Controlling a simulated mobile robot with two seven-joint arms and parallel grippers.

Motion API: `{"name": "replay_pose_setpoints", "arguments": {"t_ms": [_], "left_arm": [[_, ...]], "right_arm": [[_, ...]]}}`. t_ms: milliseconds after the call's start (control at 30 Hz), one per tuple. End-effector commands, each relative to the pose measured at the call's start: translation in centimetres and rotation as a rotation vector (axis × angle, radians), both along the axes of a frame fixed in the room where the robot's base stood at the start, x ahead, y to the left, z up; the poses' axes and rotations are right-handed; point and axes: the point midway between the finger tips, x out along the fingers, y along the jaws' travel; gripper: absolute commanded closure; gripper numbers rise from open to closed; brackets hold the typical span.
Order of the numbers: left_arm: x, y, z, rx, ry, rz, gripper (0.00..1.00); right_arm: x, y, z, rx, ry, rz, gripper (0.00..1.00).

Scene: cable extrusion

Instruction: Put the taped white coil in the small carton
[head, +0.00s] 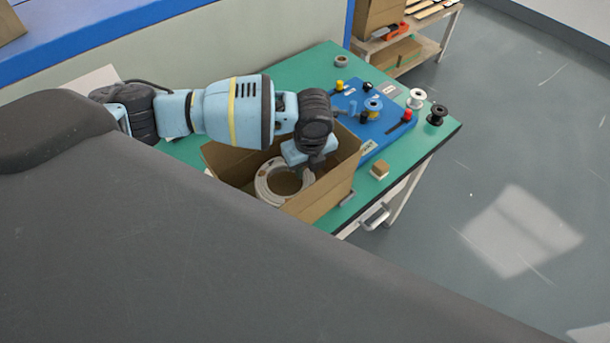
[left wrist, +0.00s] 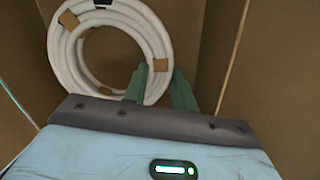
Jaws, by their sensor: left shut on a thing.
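The taped white coil (head: 265,184) is inside the small carton (head: 322,195), seen through its open top in the head view. The left wrist view shows the coil (left wrist: 60,50) as a white ring with brown and dark tape patches, with the carton walls (left wrist: 215,45) around it. My left gripper (head: 306,176) reaches down into the carton; in the left wrist view its green fingers (left wrist: 160,84) are shut on the near right part of the coil's ring. Whether the coil touches the carton floor I cannot tell. My right gripper is in neither view.
The carton stands on a green-topped table (head: 290,72). A blue mat (head: 345,103) with small parts lies to its right, with a white spool (head: 416,98) and a black spool (head: 437,115) nearby. A small block (head: 380,170) sits near the table edge.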

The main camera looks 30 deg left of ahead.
Motion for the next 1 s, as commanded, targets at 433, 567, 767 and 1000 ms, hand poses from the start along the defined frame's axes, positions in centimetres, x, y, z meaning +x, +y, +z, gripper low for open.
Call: {"name": "replay_pose_setpoints", "arguments": {"t_ms": [433, 567, 767, 1000], "left_arm": [[-0.1, 0.0, -4.2, 0.002, 0.003, 0.0, 1.0], [0.0, 0.0, -5.0, 0.0, 0.0, 0.001, 1.0], [0.0, 0.0, -5.0, 0.0, -0.001, 0.001, 1.0], [0.0, 0.0, -5.3, 0.0, 0.0, 0.001, 0.7]], "right_arm": [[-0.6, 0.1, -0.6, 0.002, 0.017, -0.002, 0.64], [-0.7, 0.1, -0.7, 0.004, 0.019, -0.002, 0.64], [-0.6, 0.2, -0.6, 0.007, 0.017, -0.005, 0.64], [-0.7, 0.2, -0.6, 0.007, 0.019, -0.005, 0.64]]}}
